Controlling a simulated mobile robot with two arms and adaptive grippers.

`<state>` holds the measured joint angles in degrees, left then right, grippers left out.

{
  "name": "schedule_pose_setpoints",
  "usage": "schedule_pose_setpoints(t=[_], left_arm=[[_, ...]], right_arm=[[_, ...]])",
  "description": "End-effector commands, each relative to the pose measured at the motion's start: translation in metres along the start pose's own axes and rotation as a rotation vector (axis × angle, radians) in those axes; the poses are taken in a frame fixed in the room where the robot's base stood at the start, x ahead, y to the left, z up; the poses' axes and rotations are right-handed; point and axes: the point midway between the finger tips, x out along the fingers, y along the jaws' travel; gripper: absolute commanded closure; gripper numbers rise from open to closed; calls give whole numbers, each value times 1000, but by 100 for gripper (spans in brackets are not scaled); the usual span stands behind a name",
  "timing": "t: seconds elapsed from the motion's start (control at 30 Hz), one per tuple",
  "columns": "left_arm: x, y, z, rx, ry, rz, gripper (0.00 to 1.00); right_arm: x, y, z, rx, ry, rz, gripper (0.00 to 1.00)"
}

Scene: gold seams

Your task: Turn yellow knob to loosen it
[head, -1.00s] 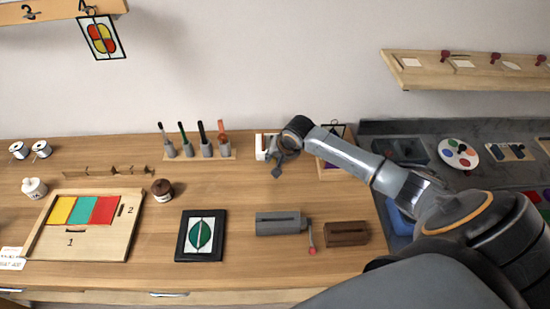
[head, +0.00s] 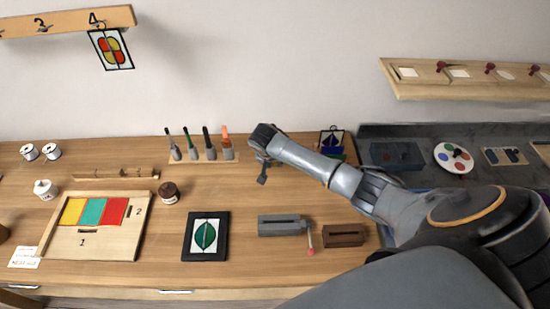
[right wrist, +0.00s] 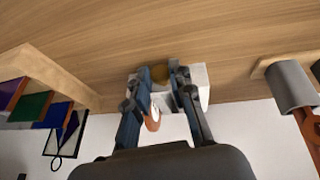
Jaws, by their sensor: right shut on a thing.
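My right gripper (head: 264,170) is at the back of the wooden table, just right of the tool rack. In the right wrist view my right gripper (right wrist: 162,76) points at a white block (right wrist: 200,80). Its dark fingers are closed on a small yellow-brown knob (right wrist: 160,73) at the block. The fingers cover much of the knob, so its turn angle is hard to tell. A small orange and white piece (right wrist: 153,118) shows between the fingers. In the head view the arm hides the block and knob. My left gripper is out of view.
A rack (head: 205,159) of several upright tools stands close left of the gripper. A grey slotted block (head: 282,225) and a brown one (head: 343,236) lie in front. A framed leaf panel (head: 206,236) lies front left. Coloured panes (right wrist: 38,108) stand on the other side.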

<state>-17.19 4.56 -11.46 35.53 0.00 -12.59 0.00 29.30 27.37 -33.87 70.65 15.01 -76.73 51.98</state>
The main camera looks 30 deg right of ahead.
Motion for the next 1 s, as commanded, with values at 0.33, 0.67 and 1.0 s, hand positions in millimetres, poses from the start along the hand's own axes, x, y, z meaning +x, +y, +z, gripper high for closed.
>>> schedule_pose_setpoints(t=[0.33,0.67,1.0], left_arm=[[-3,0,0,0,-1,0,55],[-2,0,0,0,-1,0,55],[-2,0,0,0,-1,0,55]], right_arm=[[1,-5,1,-66,-1,157,100],[2,-4,1,-82,-2,196,100],[2,-4,1,-82,-2,195,61]])
